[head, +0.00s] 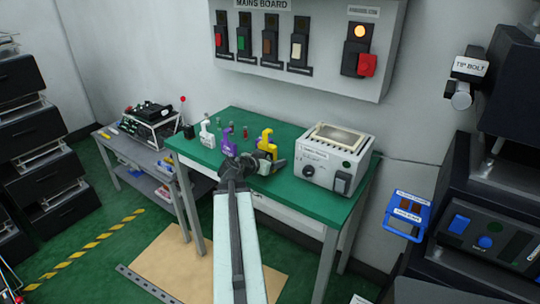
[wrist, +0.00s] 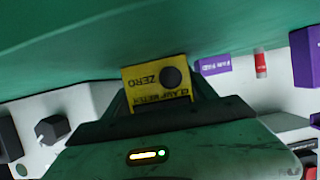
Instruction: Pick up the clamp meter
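The yellow clamp meter (head: 267,142) stands on the green bench, just left of the white boxy unit. In the wrist view the clamp meter (wrist: 157,86) appears upside down, with a dark round knob and the lettering "ZERO" and "CLAMP METER". My gripper (head: 268,165) is at the meter's near side and hides its lower part. In the wrist view the dark fingers of my gripper (wrist: 160,98) lie on either side of the meter, very close to it. I cannot tell whether they touch it.
A purple tool (head: 227,142) and a white tool (head: 207,135) stand left of the meter on the green bench (head: 310,200). The white unit with a knob (head: 325,165) stands close on the right. A mains board (head: 300,45) hangs behind.

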